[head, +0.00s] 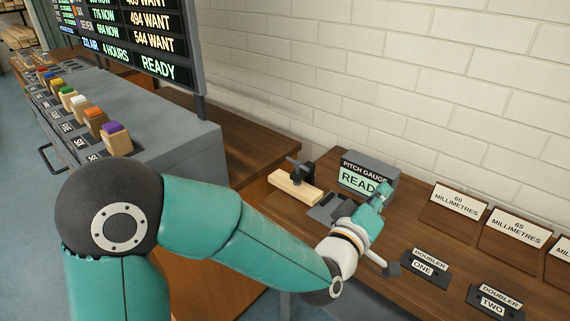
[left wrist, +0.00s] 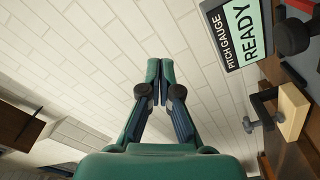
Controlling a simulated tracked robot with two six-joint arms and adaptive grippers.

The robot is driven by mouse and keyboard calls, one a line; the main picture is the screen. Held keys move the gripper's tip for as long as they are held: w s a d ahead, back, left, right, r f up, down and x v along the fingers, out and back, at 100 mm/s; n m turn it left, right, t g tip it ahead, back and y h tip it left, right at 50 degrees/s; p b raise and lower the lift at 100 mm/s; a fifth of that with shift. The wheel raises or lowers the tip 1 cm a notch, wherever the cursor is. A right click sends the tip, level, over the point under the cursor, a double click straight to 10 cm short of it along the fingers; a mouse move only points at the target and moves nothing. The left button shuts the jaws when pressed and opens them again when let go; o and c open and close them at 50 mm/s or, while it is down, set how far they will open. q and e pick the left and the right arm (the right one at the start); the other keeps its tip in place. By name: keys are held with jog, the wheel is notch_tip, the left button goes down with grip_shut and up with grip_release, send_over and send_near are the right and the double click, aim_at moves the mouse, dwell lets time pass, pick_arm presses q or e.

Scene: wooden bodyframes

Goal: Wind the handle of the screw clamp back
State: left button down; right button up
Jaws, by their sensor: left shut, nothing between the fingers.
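A dark screw clamp (head: 302,171) sits at the far end of a pale wooden block (head: 292,188) on the brown bench, left of the pitch gauge. In the left wrist view the clamp (left wrist: 262,106) shows tilted at the right, against the wooden block (left wrist: 294,110). A grey knob-like part sticks out of it; I cannot tell for sure which part is the handle. My left gripper (head: 384,194) is in front of the pitch gauge, right of the clamp and apart from it. In the left wrist view its fingers (left wrist: 153,68) are together and empty. My right gripper is not seen.
The pitch gauge (head: 352,166), reading READY, stands just behind my left gripper. Labelled plates (head: 458,201) and the doublers (head: 424,268) lie to the right. A grey cabinet (head: 165,141) with coloured blocks stands at the left. A white brick wall closes the back.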

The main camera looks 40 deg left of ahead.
pick_arm(q)
notch_tip(320, 180, up, 3)
jog(key=d+m+h+p, duration=0.2)
jog(key=m+h, duration=0.3)
jog(key=m, duration=0.1)
jog(key=m+g+y+p, duration=0.4)
jog(key=m+g+p, duration=0.15)
jog(key=p, duration=0.55)
send_near(290, 161)
jog(key=shift+m, duration=0.35)
jog(key=x, duration=0.7)
jog(key=shift+w+f, duration=0.1)
jog(key=shift+w, duration=0.05)
